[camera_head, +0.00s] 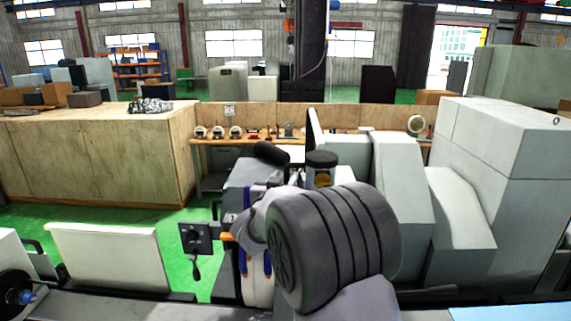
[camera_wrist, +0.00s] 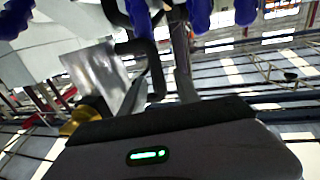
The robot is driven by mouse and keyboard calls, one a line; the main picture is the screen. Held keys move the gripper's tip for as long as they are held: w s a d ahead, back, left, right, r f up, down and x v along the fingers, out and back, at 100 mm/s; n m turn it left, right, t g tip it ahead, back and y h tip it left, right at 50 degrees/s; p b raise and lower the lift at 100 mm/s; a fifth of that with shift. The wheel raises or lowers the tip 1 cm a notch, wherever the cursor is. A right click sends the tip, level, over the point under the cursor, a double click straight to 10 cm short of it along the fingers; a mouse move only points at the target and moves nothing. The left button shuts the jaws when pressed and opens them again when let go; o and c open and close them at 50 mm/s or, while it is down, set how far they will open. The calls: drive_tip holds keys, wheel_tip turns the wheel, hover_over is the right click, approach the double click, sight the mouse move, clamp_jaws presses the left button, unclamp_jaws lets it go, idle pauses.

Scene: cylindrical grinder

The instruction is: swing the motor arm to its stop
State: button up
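My gripper (camera_head: 256,264) is low in the middle of the head view, largely behind my grey ribbed arm joint. Its two blue-tipped fingers stand apart there, with a pale surface behind them. Blue finger parts also line the top of the wrist view, with a bent black bar (camera_wrist: 154,68) near them; I cannot tell if they touch. The motor arm is hard to make out: a black cylinder (camera_head: 271,153) on the grinder, beside a dark round part with a yellow mark (camera_head: 321,169), may belong to it. A brass-coloured part (camera_wrist: 84,116) shows at the wrist view's left.
Large grey machine housings (camera_head: 500,150) fill the right. A small control box with a lever (camera_head: 196,240) stands left of my gripper. A white panel (camera_head: 105,255) is at lower left. Green floor lies between.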

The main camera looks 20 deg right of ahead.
drive_tip(key=p+x, duration=0.1)
drive_tip(key=x, duration=0.4)
drive_tip(key=shift+d, duration=0.1)
drive_tip(key=shift+c, duration=0.5)
clamp_jaws()
drive_tip(key=shift+r, duration=0.1)
idle(0.6)
